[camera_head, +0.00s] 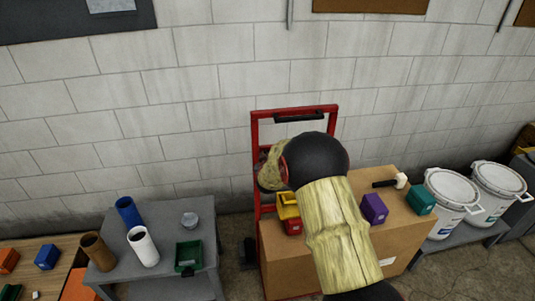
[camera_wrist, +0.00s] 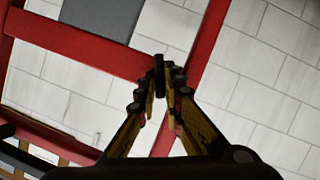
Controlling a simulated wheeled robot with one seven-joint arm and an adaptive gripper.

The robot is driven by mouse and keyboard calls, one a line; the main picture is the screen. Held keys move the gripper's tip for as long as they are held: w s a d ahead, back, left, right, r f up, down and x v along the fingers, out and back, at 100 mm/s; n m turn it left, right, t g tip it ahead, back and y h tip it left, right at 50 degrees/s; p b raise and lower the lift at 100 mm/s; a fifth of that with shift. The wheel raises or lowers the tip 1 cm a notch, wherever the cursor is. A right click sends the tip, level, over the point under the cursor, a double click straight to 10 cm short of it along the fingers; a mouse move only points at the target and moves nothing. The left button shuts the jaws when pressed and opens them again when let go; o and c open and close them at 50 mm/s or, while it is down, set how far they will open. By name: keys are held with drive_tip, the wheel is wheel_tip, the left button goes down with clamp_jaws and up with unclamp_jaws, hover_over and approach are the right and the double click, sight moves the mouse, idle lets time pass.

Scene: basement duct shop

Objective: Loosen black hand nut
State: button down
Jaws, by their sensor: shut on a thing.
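In the wrist view my gripper (camera_wrist: 161,98) has its two fingers drawn together at the tips. They are closed on a small dark part, the black hand nut (camera_wrist: 159,72), which stands in front of the red frame (camera_wrist: 95,48). Only a narrow piece of the nut shows beyond the fingertips; its thread and any gap to the frame cannot be made out. In the head view the red hand-truck frame (camera_head: 256,135) with a black grip stands against the wall. My arm covers its middle, and the fingers and nut are hidden there.
A cardboard box (camera_head: 285,262) bears yellow (camera_head: 287,205), purple (camera_head: 374,208) and teal (camera_head: 420,200) bins and a mallet (camera_head: 390,183). White buckets (camera_head: 452,200) stand right. A grey table (camera_head: 165,285) at left holds tubes and a green bin (camera_head: 188,256). The wall behind is close.

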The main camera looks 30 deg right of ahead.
drive_tip(key=shift+w+a+f+n+t+h+p, duration=0.2)
drive_tip(key=shift+n+h+p, duration=0.6)
drive_tip(key=shift+n, duration=0.9)
drive_tip(key=shift+s+a+f+n+t+h+p, duration=0.15)
drive_tip(key=shift+n+t+h+p, duration=0.2)
drive_tip(key=shift+n+h+p, duration=0.9)
drive_tip(key=shift+w+a+f+n+t+h+p, duration=0.2)
drive_tip(key=shift+n+h, duration=0.35)
drive_tip(key=shift+n, duration=1.6)
drive_tip(key=shift+s+d, duration=0.1)
drive_tip(key=shift+d, duration=0.05)
drive_tip(key=c, duration=1.9)
unclamp_jaws()
drive_tip(key=shift+s, duration=0.1)
